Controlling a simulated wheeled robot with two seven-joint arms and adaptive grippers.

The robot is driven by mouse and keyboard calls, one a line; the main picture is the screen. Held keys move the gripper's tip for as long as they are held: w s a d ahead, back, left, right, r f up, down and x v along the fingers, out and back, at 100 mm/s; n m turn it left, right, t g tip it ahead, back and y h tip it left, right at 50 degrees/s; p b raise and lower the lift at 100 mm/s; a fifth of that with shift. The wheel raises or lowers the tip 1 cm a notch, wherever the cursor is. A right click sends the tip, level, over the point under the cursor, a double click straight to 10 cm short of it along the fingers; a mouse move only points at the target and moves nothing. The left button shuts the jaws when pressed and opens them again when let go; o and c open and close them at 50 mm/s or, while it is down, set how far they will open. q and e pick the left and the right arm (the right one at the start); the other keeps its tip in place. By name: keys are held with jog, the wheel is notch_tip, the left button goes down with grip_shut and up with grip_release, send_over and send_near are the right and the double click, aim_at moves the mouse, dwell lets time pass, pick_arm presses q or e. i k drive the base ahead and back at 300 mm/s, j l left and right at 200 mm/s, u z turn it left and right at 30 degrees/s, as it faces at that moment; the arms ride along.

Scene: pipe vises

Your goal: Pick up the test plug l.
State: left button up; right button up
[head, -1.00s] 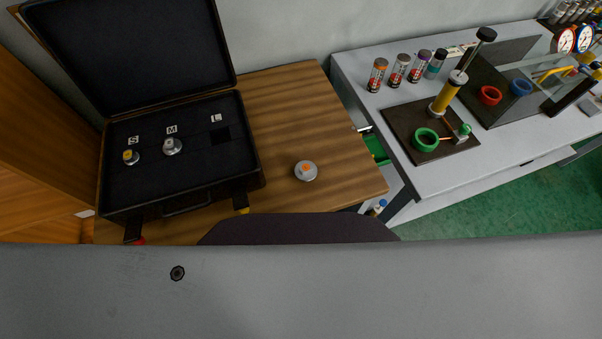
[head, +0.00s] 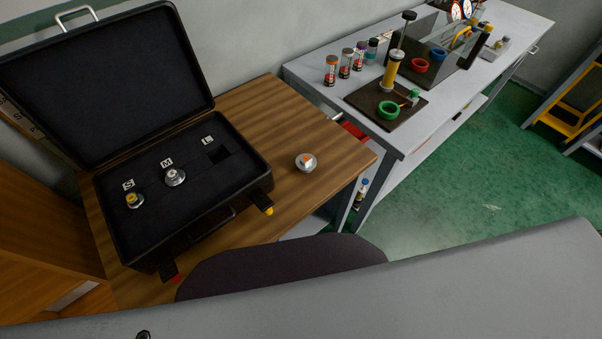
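The test plug l is most likely the round grey plug with an orange top (head: 306,162), which stands alone on the wooden table (head: 262,115) to the right of the case. The open black case (head: 235,205) has slots labelled S, M and L. A yellow-topped plug (head: 134,200) sits by the S label and a grey plug (head: 175,177) by the M label. Neither of my grippers shows in the head view.
A dark chair back (head: 285,265) stands in front of the wooden table. A grey surface (head: 400,295) spans the foreground. On the right, a white workbench (head: 415,125) holds spray cans, a hand pump (head: 393,70) and coloured rings. Green floor (head: 475,190) is open at the right.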

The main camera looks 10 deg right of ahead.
aim_at(306, 163)
jog(key=k+j+z, duration=0.25)
jog(key=j, duration=0.25)
jog(key=k+j+z, duration=0.25)
jog(key=j, duration=0.2)
jog(key=k+j, duration=0.05)
